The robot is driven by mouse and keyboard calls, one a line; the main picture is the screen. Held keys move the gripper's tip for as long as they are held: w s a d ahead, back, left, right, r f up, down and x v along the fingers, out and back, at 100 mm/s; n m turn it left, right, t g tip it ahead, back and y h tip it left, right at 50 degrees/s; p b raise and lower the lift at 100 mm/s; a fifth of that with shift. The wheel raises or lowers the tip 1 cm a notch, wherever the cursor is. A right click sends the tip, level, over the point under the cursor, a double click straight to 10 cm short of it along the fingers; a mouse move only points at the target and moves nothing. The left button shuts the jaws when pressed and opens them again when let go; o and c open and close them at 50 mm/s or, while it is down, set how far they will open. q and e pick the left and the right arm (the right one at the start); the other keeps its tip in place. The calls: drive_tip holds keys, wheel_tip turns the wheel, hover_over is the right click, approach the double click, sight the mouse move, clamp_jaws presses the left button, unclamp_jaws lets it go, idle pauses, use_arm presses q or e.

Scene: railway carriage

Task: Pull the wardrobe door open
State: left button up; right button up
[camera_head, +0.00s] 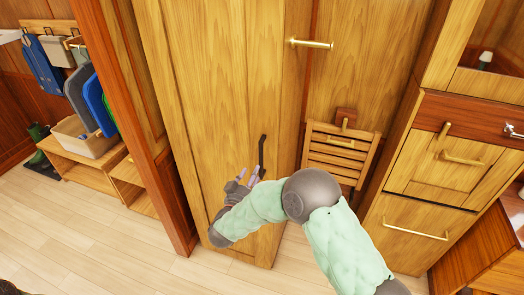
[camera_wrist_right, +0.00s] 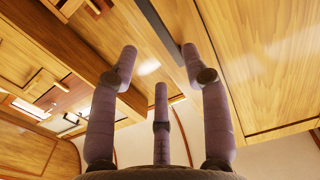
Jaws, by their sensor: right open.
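The wardrobe door (camera_head: 215,95) is a tall light-wood panel in the middle of the head view. I cannot tell whether it stands slightly ajar. Its long dark handle (camera_head: 262,153) is upright near the panel's right edge. My right gripper (camera_head: 244,179) is just below and left of the handle, with its fingers spread. In the right wrist view the three fingers (camera_wrist_right: 158,75) are open, and the dark handle bar (camera_wrist_right: 158,30) runs between the upper finger tips. I cannot tell whether a finger touches it. My left gripper is not in view.
A brass rail handle (camera_head: 311,43) is on the wall right of the door. A folded wooden chair (camera_head: 340,150) and a cabinet with drawers (camera_head: 415,220) stand to the right. An open shelf bench (camera_head: 75,173) is at the left. The pale floor (camera_head: 95,240) in front is clear.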

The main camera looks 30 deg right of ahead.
sight(262, 157)
drive_tip(key=b+x, duration=0.1)
drive_tip(key=x, duration=0.9)
drive_tip(key=shift+w+d+r, duration=0.1)
drive_tip(key=shift+d+r, duration=0.05)
drive_tip(key=shift+d, duration=0.25)
clamp_jaws()
